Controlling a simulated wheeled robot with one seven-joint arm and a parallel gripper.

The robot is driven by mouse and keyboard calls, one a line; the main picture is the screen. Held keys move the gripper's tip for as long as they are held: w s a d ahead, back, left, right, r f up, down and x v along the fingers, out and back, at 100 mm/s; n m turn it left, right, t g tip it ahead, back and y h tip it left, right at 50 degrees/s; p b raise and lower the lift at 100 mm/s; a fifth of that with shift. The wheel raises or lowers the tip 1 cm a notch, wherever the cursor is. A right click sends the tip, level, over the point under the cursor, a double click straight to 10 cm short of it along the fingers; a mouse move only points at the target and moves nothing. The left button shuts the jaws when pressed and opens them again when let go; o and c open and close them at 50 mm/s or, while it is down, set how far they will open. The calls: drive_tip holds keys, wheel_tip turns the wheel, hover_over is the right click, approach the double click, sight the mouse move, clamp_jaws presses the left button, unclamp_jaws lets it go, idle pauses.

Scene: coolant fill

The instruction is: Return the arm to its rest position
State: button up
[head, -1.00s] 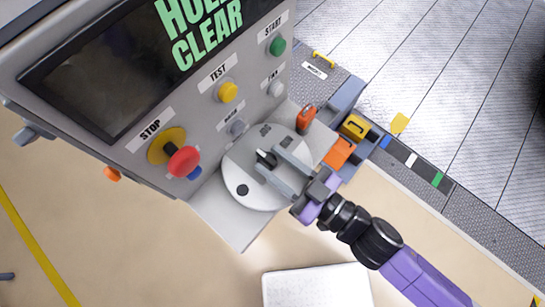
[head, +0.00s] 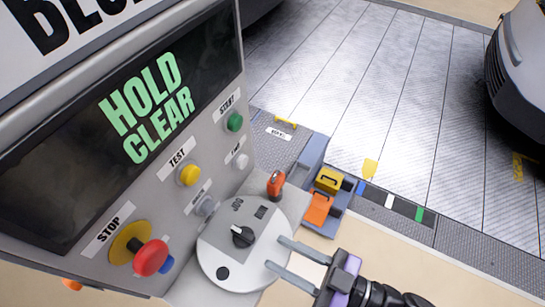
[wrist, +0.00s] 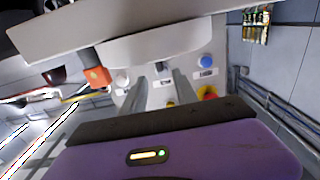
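My gripper (head: 291,262) is open, its two grey fingers apart with nothing seen between them. In the head view it is at the lower right edge of the round grey selector plate (head: 222,262), which carries a black knob (head: 243,237). The fingers are to the right of the knob and clear of it. In the wrist view the fingers (wrist: 160,92) point toward the control panel, with the purple gripper body in the foreground. My arm runs off the bottom right of the head view.
The panel has a red STOP button (head: 150,257), yellow TEST button (head: 189,175) and green START button (head: 235,122). An orange handle (head: 275,183) stands by the plate. Orange (head: 318,207) and yellow (head: 329,180) blocks sit to the right. Metal-plated floor lies beyond.

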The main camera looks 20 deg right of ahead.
drive_tip(key=s+d+r+m+t+h, duration=0.2)
drive_tip(key=s+d+m+h, duration=0.7)
drive_tip(key=s+d+h, duration=0.3)
drive_tip(key=shift+s+d+r+h, duration=0.2)
drive_tip(key=shift+s+r+h, duration=0.15)
drive_tip(key=shift+r+h, duration=0.05)
idle(0.9)
